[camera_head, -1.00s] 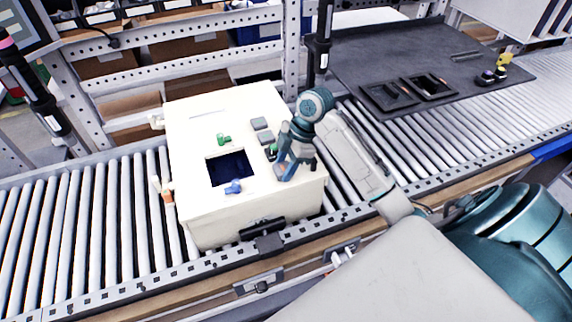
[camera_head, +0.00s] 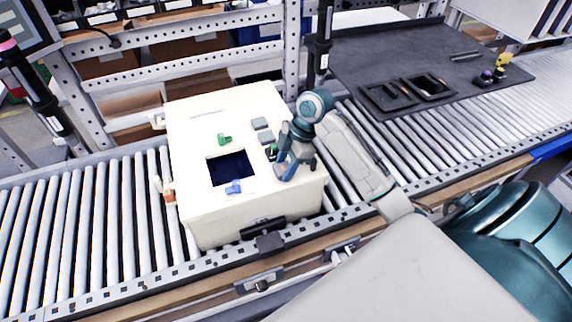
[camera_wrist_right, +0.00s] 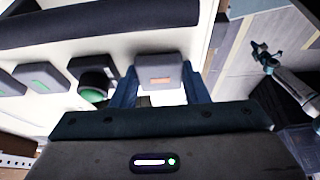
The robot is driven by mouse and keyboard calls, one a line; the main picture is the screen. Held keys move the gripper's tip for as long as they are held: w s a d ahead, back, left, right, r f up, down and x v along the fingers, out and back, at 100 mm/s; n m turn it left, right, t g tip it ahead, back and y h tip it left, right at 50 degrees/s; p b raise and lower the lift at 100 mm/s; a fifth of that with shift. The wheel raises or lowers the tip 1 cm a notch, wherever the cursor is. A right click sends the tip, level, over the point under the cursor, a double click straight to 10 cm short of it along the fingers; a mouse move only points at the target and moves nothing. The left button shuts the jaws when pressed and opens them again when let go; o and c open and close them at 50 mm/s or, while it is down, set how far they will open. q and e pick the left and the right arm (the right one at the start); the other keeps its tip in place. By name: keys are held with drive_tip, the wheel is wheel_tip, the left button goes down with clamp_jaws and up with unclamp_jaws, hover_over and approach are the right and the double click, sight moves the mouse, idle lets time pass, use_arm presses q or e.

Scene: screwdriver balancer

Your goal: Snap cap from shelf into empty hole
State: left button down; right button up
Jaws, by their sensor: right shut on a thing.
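My right gripper (camera_head: 292,170) is over the right part of the white box's top. In the right wrist view, its blue fingers (camera_wrist_right: 160,90) are shut on a grey square cap (camera_wrist_right: 160,72) with a small orange patch. The dark empty hole (camera_wrist_right: 95,80), with green inside, is just left of that cap; in the head view the hole (camera_head: 271,152) is partly hidden by the gripper. Two seated grey caps (camera_head: 262,124) (camera_head: 266,137) line up behind the hole. Whether the held cap touches the box is unclear. My left gripper is out of view.
The white box (camera_head: 190,205) stands on the roller conveyor (camera_head: 75,225). Its top has a dark blue screen (camera_head: 230,167), a green knob (camera_head: 224,139) and a blue knob (camera_head: 233,187). A black shelf (camera_head: 370,50) with two trays (camera_head: 432,86) lies behind my arm.

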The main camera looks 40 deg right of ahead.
drive_tip(key=shift+s+f, duration=0.35)
drive_tip(key=shift+f, duration=0.3)
drive_tip(key=shift+s+f, duration=0.15)
drive_tip(key=shift+f, duration=0.2)
idle(0.7)
drive_tip(key=o, duration=0.9)
drive_tip(key=shift+o, duration=1.3)
drive_tip(key=shift+c, duration=0.2)
drive_tip(key=shift+o, duration=0.3)
drive_tip(key=shift+w+d+r, duration=0.2)
drive_tip(key=shift+w+r, duration=0.05)
drive_tip(key=shift+r, duration=0.15)
drive_tip(key=w+b+v, duration=0.1)
drive_tip(key=b+v, duration=0.1)
drive_tip(key=v, duration=0.9)
drive_tip(key=shift+s+a+r+b, duration=0.2)
drive_tip(key=shift+r+b, duration=0.1)
drive_tip(key=shift+r, duration=0.2)
